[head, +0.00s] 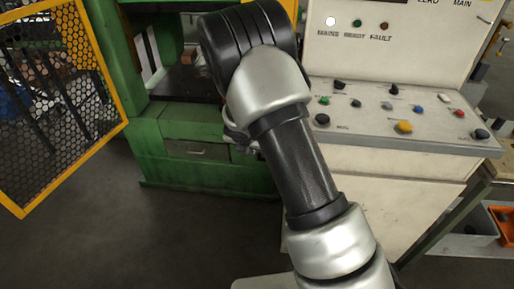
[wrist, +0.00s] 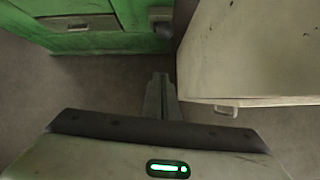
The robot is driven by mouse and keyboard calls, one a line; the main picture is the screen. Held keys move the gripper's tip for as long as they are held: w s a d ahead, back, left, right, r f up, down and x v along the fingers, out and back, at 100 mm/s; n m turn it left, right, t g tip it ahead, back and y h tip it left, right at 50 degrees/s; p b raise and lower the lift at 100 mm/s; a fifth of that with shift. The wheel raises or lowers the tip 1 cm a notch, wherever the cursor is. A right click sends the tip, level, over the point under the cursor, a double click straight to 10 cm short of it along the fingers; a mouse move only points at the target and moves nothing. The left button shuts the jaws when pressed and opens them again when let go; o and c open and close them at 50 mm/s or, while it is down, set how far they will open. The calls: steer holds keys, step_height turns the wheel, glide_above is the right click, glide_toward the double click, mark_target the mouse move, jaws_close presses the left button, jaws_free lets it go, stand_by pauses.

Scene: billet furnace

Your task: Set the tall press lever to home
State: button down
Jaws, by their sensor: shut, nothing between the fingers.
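The green press (head: 190,125) stands at the left behind my arm in the head view, and its green front (wrist: 90,42) fills the top left of the wrist view. I cannot make out the tall press lever for certain; my arm covers part of the press. My gripper (wrist: 160,78) is shut and empty, pointing into the gap between the press and a pale cabinet. In the head view it is mostly hidden behind my arm.
A control desk (head: 375,175) with several coloured knobs and buttons stands right of my arm. Its pale side (wrist: 250,50) is close to my gripper's right. A yellow mesh guard (head: 60,100) stands at the left. The grey floor (head: 130,230) in front is clear.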

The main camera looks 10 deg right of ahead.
steer(key=w+d+f, duration=0.3)
steer(key=w+f, duration=0.4)
steer(key=w, duration=0.1)
steer(key=shift+b, duration=0.4)
steer(key=shift+d+f, duration=0.1)
